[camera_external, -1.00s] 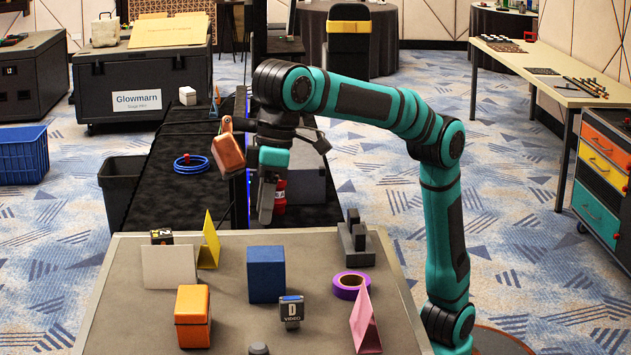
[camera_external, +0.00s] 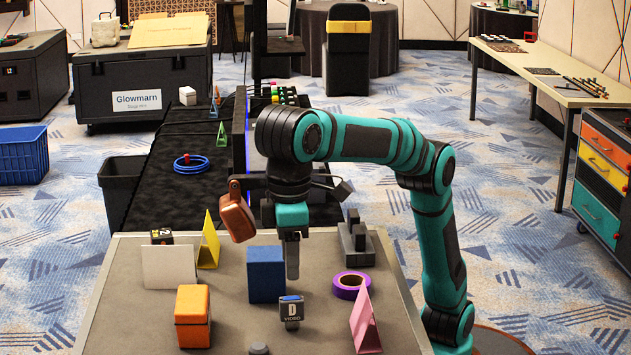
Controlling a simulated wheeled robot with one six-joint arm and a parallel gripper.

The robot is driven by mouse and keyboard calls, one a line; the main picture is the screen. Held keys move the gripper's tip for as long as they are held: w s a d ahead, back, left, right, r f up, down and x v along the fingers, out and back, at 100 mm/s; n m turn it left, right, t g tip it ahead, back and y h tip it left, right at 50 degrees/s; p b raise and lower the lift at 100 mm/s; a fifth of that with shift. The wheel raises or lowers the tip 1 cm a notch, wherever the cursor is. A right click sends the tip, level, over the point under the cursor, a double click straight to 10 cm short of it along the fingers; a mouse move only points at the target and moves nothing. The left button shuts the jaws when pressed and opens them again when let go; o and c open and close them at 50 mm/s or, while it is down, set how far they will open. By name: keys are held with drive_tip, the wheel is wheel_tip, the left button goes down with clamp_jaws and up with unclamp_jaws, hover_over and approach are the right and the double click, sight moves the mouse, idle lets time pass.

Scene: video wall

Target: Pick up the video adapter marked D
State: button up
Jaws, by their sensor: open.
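The video adapter marked D (camera_external: 291,312) is a small dark block with a blue-grey top and a white D on its face. It stands on the grey table (camera_external: 250,333), in front and to the right of a blue block (camera_external: 266,275). My gripper (camera_external: 292,262) points down above the table, behind the adapter and by the right edge of the blue block. It is apart from the adapter and holds nothing that I can see. Its fingers overlap from this side, so the gap between them is hidden.
An orange box (camera_external: 193,316) stands left of the adapter. A purple tape roll (camera_external: 350,285) and a pink folded card (camera_external: 364,323) are to its right. A white card (camera_external: 169,267), a yellow card (camera_external: 209,241) and a dark stand (camera_external: 355,240) are farther back.

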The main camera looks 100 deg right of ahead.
sight(291, 298)
drive_tip(key=shift+f, duration=5.45)
drive_tip(key=shift+c, duration=0.5)
clamp_jaws()
